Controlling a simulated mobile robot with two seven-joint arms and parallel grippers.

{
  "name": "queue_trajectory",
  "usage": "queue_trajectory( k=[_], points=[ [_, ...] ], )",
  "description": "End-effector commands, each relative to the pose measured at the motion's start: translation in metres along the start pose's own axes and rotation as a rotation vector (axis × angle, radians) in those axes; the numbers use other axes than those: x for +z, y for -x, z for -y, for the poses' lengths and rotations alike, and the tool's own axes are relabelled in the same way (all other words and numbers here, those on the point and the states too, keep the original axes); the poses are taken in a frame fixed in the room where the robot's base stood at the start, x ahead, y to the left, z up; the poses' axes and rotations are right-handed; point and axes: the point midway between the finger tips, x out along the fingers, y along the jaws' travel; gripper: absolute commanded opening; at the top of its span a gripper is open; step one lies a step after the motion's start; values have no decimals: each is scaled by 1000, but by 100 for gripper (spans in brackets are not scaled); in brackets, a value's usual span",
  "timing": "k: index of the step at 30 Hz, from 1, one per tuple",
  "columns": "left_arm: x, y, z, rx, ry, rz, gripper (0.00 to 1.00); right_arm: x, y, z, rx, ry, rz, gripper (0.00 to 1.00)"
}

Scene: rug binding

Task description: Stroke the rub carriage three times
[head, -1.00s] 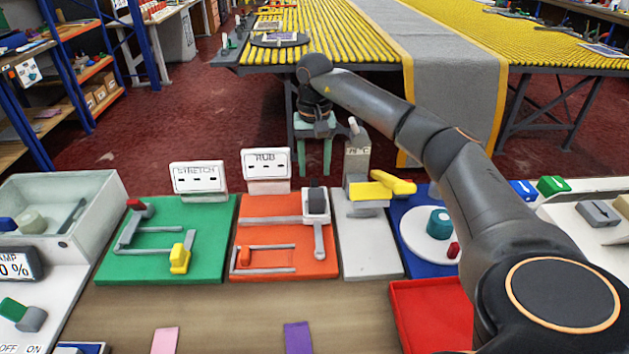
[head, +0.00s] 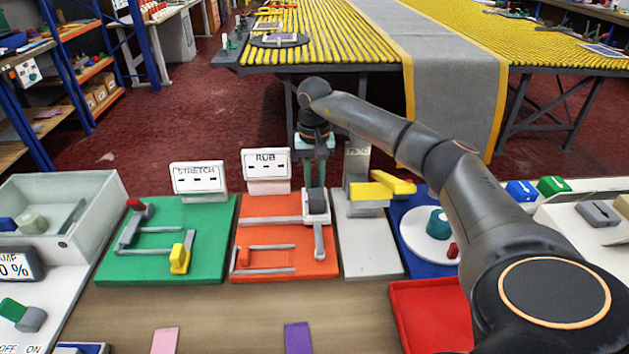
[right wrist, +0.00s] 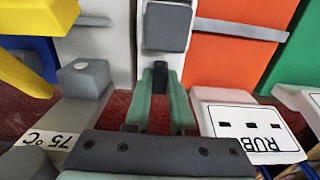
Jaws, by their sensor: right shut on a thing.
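The orange rub board (head: 262,233) lies on the bench, with a white sign reading RUB (head: 267,165) behind it. The rub carriage (head: 317,203), a white block with a dark grey top, is at the board's right edge. My right gripper (head: 316,180) reaches it from the far side, pointing down. In the right wrist view, its green fingers (right wrist: 160,82) are shut on the carriage's small black handle (right wrist: 160,70), and the carriage's grey top (right wrist: 168,27) shows just beyond. My left gripper is not in view.
The green stretch board (head: 210,255) is to the left. A grey stand with a yellow lever (head: 385,187) is close on the right, beside a blue board with a white disc (head: 416,238). A red tray (head: 430,310) is at front right.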

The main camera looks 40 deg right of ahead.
Motion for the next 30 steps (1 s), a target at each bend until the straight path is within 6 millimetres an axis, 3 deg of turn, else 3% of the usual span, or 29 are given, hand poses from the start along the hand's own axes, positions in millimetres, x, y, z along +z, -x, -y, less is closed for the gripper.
queue_trajectory(
  k=[4,30],
  points=[
    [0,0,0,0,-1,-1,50,0,0,0,1,0,0,0],
    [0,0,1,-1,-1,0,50,0,0,-1,1,-1,0,0]
  ],
)
